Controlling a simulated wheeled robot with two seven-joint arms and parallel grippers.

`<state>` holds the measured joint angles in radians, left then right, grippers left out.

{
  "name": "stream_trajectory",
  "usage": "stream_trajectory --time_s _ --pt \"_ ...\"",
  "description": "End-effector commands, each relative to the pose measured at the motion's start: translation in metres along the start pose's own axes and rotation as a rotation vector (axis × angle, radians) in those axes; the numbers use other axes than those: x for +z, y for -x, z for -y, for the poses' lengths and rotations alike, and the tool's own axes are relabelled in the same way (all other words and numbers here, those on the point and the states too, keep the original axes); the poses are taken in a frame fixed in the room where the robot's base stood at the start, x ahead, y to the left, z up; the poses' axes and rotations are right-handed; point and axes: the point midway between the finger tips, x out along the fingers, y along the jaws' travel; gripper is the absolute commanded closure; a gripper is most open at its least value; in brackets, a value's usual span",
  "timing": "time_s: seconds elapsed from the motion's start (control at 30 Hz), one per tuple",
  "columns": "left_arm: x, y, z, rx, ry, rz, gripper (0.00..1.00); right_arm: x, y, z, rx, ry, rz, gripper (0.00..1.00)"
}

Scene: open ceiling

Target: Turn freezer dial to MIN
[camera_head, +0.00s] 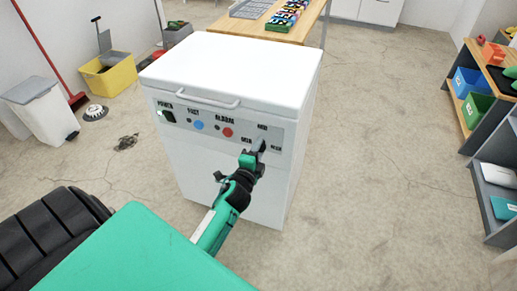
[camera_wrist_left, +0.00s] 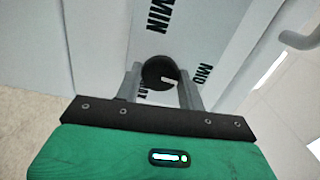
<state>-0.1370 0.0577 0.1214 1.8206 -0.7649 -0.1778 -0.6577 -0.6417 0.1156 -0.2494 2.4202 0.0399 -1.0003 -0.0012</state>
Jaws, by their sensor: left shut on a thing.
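The white freezer (camera_head: 235,65) stands in the middle of the head view, lid closed. Its front panel (camera_head: 205,135) carries the dial, mostly hidden there by my left gripper (camera_head: 260,147). In the left wrist view the dark round dial (camera_wrist_left: 155,70) sits between the fingers of my left gripper (camera_wrist_left: 162,92), which is shut on it. The MIN label (camera_wrist_left: 158,12) is above the dial, and the MID label (camera_wrist_left: 204,75) is to its right. A third label is partly hidden at lower left. The dial's white mark lies at its lower right, nearer MID than MIN. My right gripper is out of view.
The freezer's handle (camera_head: 197,100) sticks out above the panel, left of my gripper. The panel also has a power switch (camera_head: 168,117), a blue button (camera_head: 198,125) and a red button (camera_head: 227,132). Shelves (camera_head: 490,120) stand at right; the floor between is clear.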

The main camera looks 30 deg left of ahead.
Motion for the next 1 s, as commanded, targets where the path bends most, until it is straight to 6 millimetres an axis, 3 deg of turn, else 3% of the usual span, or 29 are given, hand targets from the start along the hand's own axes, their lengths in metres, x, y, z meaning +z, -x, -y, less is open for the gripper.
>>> stream_trajectory --time_s 0.27,0.6,1.0 --pt "0.000 0.000 0.002 0.003 0.264 0.002 0.83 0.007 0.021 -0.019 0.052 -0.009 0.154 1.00" --pt "0.000 0.000 0.003 0.003 0.587 0.002 0.83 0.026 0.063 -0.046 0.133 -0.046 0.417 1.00" --pt "0.001 0.000 0.004 0.003 0.965 0.003 0.83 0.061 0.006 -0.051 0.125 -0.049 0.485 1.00"
